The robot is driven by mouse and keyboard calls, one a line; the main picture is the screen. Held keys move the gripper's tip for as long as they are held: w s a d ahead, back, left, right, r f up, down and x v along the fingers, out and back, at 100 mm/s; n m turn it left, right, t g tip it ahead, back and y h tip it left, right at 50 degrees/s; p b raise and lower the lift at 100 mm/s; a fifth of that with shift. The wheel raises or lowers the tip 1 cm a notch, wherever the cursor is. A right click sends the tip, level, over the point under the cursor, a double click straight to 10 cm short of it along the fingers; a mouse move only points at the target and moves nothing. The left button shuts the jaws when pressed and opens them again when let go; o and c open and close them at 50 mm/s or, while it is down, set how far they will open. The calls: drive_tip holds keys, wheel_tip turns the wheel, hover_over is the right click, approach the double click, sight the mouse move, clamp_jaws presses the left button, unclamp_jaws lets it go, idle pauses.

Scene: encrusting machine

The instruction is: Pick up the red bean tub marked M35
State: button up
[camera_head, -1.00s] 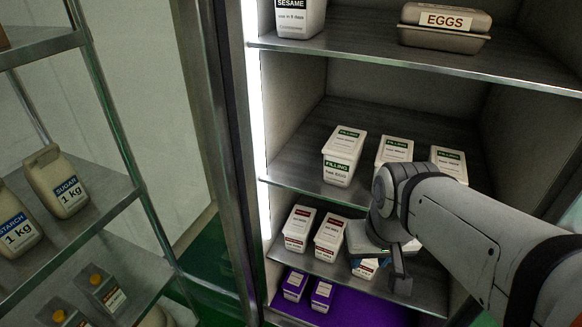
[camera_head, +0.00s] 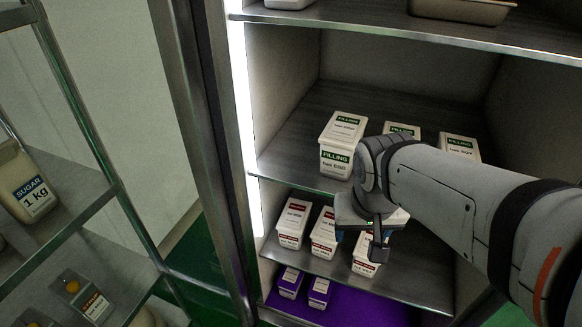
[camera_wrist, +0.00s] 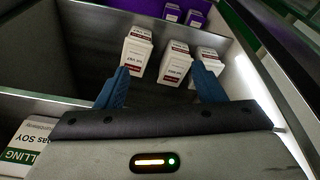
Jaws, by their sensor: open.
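Three white tubs with red labels stand on the lower shelf: a left one (camera_head: 293,223), a middle one (camera_head: 323,236) and a right one (camera_head: 366,258). The label codes are too small to read, so I cannot tell which is M35. My gripper (camera_head: 359,238) is open and empty, in front of the middle and right tubs and partly covering them. In the wrist view the blue fingers (camera_wrist: 161,72) are spread apart. The three tubs also show there, one left (camera_wrist: 136,52), one in the middle (camera_wrist: 175,62), one right (camera_wrist: 208,62), beyond the fingertips.
White filling tubs with green labels (camera_head: 341,145) stand on the shelf above (camera_head: 290,165), close to my arm. A metal rack with a sugar container (camera_head: 30,185) is at the left. The cabinet's upright frame (camera_head: 205,150) separates them.

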sight(293, 219)
drive_tip(key=o, duration=0.5)
drive_tip(key=w+a+f+b, duration=0.2)
drive_tip(key=f+b, duration=0.2)
drive_tip(key=f, duration=0.1)
drive_tip(key=w+a+f+m+t+h+b, duration=0.1)
drive_tip(key=w+a+f+b, duration=0.1)
drive_tip(key=f+b, duration=0.3)
drive_tip(key=w+a+f+m+b, duration=0.1)
drive_tip(key=w+a+f+b, duration=0.2)
drive_tip(key=f+b, duration=0.2)
drive_tip(key=shift+w+a+h, duration=0.1)
drive_tip(key=shift+w+h, duration=0.2)
drive_tip(key=shift+w, duration=0.1)
drive_tip(key=w+a+f+m+t+b, duration=0.2)
drive_tip(key=w+a+f+b, duration=0.2)
drive_tip(key=a+f+b, duration=0.45)
drive_tip(key=w+d, duration=0.1)
drive_tip(key=w, duration=0.2)
drive_tip(key=w+d+b, duration=0.1)
drive_tip(key=w, duration=0.3)
drive_tip(key=w+d+b, duration=0.1)
drive_tip(key=w, duration=0.3)
drive_tip(key=shift+w+d+r, duration=0.1)
drive_tip(key=shift+w+d, duration=0.1)
drive_tip(key=shift+d, duration=0.2)
drive_tip(key=shift+b+x, duration=0.75)
drive_tip(key=shift+x, duration=1.75)
